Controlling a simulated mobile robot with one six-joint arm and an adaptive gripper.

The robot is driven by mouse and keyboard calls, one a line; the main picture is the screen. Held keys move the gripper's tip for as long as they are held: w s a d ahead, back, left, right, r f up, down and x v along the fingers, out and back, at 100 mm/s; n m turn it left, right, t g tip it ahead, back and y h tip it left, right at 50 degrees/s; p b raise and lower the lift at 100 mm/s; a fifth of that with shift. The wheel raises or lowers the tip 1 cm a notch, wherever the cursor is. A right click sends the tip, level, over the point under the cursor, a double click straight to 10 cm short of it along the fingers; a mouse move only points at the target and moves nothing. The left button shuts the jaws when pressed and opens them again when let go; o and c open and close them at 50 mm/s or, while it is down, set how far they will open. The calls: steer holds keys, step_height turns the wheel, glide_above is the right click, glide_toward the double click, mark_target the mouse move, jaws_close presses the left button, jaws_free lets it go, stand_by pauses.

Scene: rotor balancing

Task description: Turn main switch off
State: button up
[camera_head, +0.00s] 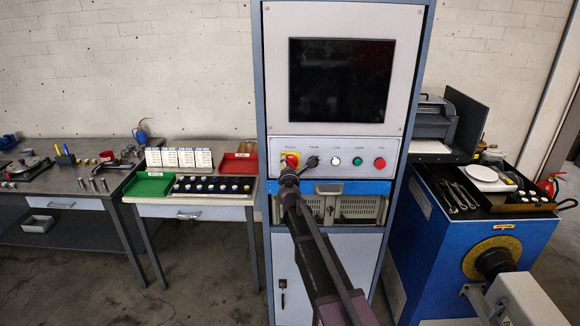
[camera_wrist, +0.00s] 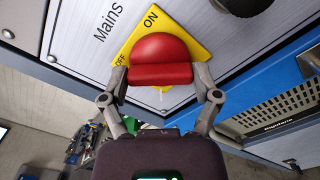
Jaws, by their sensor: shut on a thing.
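The main switch is a red rotary knob (camera_wrist: 160,58) on a yellow plate (camera_wrist: 186,32) marked ON and OFF, with "Mains" printed beside it. In the head view the red knob (camera_head: 292,160) sits at the left end of the cabinet's control row, partly covered by my gripper (camera_head: 289,176). In the wrist view my gripper (camera_wrist: 161,82) has one finger on each side of the knob's grip bar and is shut on it. The bar lies across the view, between the two fingertips. I cannot tell for certain which mark the knob points to.
To the right on the panel are a black selector (camera_head: 312,162) and white, green and red buttons (camera_head: 379,163). The screen (camera_head: 341,80) above is dark. A small table (camera_head: 190,200) with trays stands left; a blue machine (camera_head: 440,240) stands right.

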steer(key=shift+w+n, duration=0.1)
steer(key=shift+n, duration=0.3)
steer(key=o, duration=1)
steer(key=shift+c, duration=0.2)
steer(key=s, duration=1.2)
